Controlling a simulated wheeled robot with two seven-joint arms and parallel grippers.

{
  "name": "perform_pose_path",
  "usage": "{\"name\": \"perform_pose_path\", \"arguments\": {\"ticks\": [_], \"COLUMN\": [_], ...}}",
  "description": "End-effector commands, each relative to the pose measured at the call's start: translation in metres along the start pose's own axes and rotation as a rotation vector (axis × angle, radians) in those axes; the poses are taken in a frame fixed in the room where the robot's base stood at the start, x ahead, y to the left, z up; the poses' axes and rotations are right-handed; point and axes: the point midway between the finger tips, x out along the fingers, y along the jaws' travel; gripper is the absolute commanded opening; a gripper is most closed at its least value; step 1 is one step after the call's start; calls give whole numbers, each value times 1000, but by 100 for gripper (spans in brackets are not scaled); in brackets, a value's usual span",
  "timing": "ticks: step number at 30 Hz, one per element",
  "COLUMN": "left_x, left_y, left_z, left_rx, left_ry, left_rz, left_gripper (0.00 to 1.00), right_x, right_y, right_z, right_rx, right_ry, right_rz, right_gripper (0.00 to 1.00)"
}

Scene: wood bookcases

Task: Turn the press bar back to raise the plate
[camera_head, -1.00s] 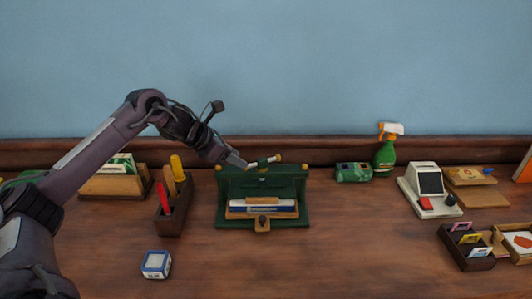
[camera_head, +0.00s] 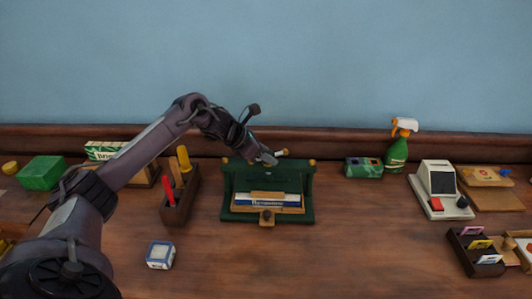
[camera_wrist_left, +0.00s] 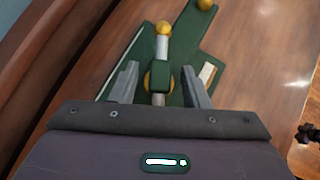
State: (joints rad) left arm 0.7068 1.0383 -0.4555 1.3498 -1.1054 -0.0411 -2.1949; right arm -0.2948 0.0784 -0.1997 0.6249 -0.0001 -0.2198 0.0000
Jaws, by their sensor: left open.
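The green book press (camera_head: 240,213) stands on the wooden counter, with a book (camera_head: 262,198) lying flat inside it. Its press bar (camera_head: 283,152) is on top, a pale rod with a yellow knob, partly hidden by my left gripper in the head view. My left gripper (camera_head: 266,158) is over the top of the press, at the bar. In the left wrist view the press bar (camera_wrist_left: 163,46) runs between the two open fingers, with the green hub between the fingertips. I cannot tell whether the fingers touch it. My right gripper is not in view.
A tool caddy (camera_head: 178,211) stands left of the press, with a small white-and-blue cube (camera_head: 160,255) in front. A green box (camera_head: 363,168), a spray bottle (camera_head: 397,152) and a card terminal (camera_head: 438,190) are to the right. The counter in front of the press is clear.

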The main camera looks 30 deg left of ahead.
Motion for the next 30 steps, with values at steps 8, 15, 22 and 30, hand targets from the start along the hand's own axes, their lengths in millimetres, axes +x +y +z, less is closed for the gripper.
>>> {"name": "perform_pose_path", "arguments": {"ticks": [8,15,22,30], "left_x": [0,0,0,0], "left_y": [0,0,0,-2], "left_z": [0,0,0,-1], "left_rx": [0,0,-22,-128], "left_ry": [0,-1,0,0], "left_rz": [0,1,23,132], "left_gripper": [21,0,0,0], "right_x": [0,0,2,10], "right_y": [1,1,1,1], "right_z": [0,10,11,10], "right_rx": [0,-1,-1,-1], "right_ry": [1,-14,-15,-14], "right_rz": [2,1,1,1], "right_gripper": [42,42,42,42]}}
